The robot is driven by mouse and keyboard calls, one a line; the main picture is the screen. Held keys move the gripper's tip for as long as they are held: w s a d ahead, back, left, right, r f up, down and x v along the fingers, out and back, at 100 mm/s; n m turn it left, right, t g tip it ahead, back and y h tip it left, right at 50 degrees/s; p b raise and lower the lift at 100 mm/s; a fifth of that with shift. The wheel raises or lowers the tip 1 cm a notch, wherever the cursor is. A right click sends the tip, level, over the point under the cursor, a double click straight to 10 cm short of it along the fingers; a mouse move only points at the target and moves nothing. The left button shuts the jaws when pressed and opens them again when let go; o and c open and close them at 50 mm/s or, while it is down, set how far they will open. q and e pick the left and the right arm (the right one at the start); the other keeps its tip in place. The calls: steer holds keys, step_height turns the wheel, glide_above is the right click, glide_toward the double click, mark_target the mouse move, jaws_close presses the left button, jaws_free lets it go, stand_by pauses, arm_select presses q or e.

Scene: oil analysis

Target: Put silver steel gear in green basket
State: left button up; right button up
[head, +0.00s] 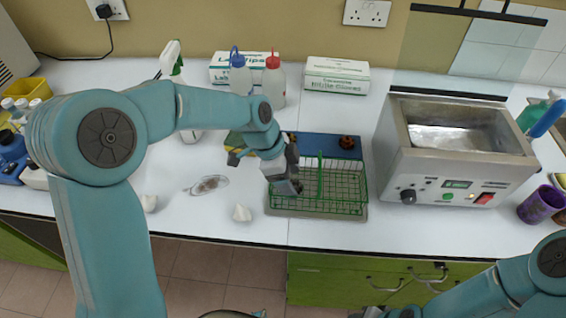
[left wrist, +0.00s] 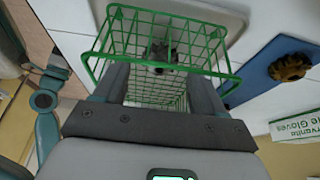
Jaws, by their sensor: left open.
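The green basket (head: 345,190) is a wire basket on a grey tray at the front of the bench. It also shows in the left wrist view (left wrist: 103,45). My left gripper (head: 288,186) is over its left part, pointing down, with its fingers apart. In the left wrist view the left gripper (left wrist: 160,85) is open. A small dark grey, toothed piece, seemingly the silver steel gear (left wrist: 163,54), shows within the basket's outline, beyond the fingertips and apart from them. Whether it rests on the basket floor I cannot tell. In the head view the gripper mostly hides that spot.
A blue board (head: 318,145) with a brown gear (head: 347,142) lies behind the basket. A metal bath (head: 455,150) stands to the right. White pieces (head: 242,212) and a dish (head: 207,185) lie left.

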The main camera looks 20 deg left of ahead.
arm_select(q)
steer(key=v, duration=1.1)
steer(key=shift+r, duration=0.25)
